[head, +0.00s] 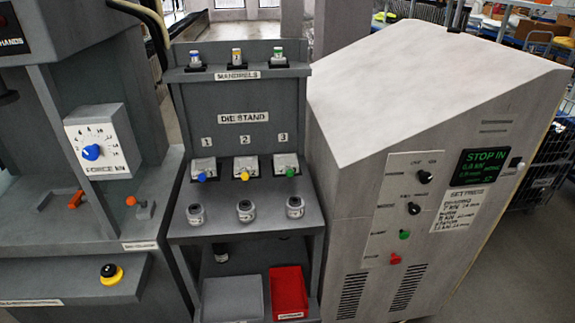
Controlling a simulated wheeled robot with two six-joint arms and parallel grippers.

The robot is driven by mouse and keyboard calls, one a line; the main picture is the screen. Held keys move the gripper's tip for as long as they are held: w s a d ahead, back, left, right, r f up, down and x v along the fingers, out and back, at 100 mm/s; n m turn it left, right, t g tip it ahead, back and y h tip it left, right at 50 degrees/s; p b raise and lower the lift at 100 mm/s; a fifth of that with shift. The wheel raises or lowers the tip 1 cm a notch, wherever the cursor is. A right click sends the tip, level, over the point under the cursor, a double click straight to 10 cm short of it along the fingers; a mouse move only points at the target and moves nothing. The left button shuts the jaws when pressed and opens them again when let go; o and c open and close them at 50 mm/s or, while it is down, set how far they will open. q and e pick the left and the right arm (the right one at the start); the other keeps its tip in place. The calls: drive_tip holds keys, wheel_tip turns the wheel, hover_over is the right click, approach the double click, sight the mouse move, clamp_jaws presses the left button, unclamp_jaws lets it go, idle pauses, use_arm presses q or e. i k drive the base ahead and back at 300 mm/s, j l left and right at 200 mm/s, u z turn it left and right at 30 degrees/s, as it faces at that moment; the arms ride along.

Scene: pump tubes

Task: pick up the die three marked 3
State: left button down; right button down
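The die three (286,162) is a pale grey block with a green knob on its front. It sits at the right end of the middle shelf of the grey die stand (282,125), below the label 3. Die two (246,164), with a yellow knob, sits to its left below the label 2. Die one (203,167), with a blue knob, sits at the far left below the label 1. Neither of my grippers shows in the head view.
Several small mandrels (236,58) stand on the top shelf. Grey cylinders (245,211) stand on the ledge before the dies. A grey tray (232,299) and red bin (289,291) are below. A press (97,144) stands left, a control cabinet (362,185) right.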

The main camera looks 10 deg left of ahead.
sight(288, 164)
drive_tip(key=i+j, duration=0.35)
drive_tip(key=j, duration=0.15)
drive_tip(key=i+j+z, duration=0.1)
drive_tip(key=i+j, duration=0.25)
drive_tip(key=j, duration=0.1)
